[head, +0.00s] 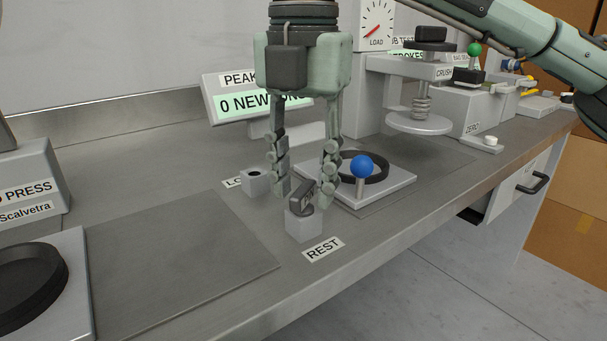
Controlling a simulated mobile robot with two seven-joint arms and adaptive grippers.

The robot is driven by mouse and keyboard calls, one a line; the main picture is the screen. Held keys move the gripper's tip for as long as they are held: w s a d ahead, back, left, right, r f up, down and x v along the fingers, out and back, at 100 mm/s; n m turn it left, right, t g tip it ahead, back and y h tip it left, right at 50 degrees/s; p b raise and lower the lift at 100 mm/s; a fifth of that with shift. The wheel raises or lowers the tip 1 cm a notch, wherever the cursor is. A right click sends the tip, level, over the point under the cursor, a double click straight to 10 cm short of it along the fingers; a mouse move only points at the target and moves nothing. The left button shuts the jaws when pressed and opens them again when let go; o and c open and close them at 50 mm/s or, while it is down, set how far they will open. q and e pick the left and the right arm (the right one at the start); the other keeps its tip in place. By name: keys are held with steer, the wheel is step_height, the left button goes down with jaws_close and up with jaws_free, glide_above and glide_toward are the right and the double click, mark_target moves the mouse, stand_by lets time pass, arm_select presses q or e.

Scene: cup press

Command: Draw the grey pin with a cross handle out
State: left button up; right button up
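The grey pin's dark cross handle (302,198) stands up from a small light block (304,226) behind the REST label. The pin's shaft is hidden in the block. My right gripper (303,198) points down with its two fingers well apart, one to each side of the handle in the picture. It is open, with a gap visible beside the handle on the left; I cannot tell whether the right finger touches the handle. My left gripper is not in view.
A second small block with a hole (255,181) stands left of my fingers. A plate with a blue knob (361,167) and black ring is close on the right. A crusher press (420,122) stands behind. A flat dark mat (180,262) lies clear at front left.

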mark_target(303, 188)
step_height(303, 188, up, 12)
stand_by(0.6)
stand_by(0.5)
